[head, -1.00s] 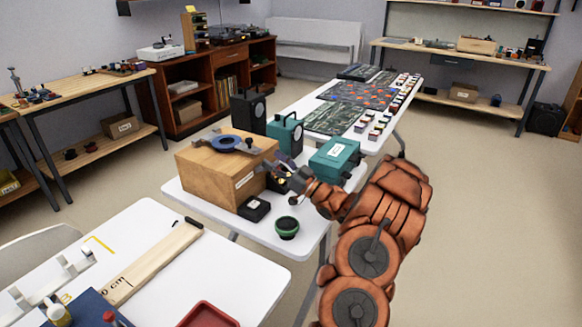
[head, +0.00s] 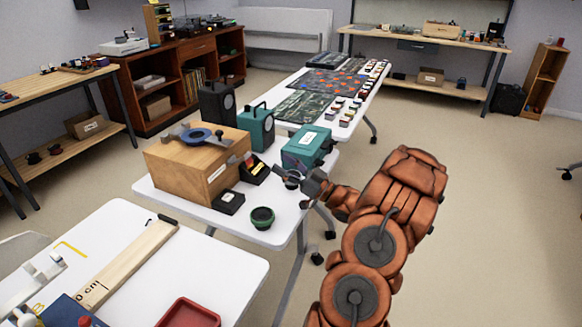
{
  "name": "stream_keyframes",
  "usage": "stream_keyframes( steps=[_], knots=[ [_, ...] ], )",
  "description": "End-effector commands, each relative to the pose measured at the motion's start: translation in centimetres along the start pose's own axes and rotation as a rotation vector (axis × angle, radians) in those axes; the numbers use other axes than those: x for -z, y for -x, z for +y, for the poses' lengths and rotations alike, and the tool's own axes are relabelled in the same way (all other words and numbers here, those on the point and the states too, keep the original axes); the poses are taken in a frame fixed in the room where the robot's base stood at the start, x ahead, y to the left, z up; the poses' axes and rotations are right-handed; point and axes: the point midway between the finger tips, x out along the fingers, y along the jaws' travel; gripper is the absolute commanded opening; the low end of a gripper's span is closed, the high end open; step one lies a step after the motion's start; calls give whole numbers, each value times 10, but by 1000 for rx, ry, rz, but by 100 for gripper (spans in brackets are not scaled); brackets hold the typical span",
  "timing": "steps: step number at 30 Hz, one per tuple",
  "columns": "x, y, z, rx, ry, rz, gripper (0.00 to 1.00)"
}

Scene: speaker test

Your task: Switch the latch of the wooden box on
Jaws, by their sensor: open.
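The wooden box (head: 172,178) stands on the white table left of centre, with a white label on its front. A blue ring with grey arms (head: 203,137) lies on its top. I cannot make out the latch clearly. A black piece with yellow and red marks (head: 256,168) sits at the box's right end; I cannot tell what it is. My gripper (head: 282,175) is open and appears empty, to the right of the box and apart from it, in front of a teal case (head: 309,147). It partly hides a small round dark object.
A black block (head: 229,202) and a green-rimmed round cup (head: 262,217) stand in front of the box. A black speaker (head: 216,103) and a teal one (head: 256,128) stand behind. A nearer white table (head: 215,270) holds a ruler board and red tray. The floor at right is mostly clear.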

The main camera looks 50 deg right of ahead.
Motion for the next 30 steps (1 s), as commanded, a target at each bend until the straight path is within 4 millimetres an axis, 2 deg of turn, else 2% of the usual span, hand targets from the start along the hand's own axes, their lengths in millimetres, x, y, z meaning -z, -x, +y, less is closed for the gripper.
stream_keyframes(
  steps=[3, 9, 30],
  knots=[
    [4, 10, 0, -2, 0, -1, 56],
    [7, 17, 0, -2, 0, -1, 56],
    [7, 17, 0, -1, -1, -1, 56]
  ],
)
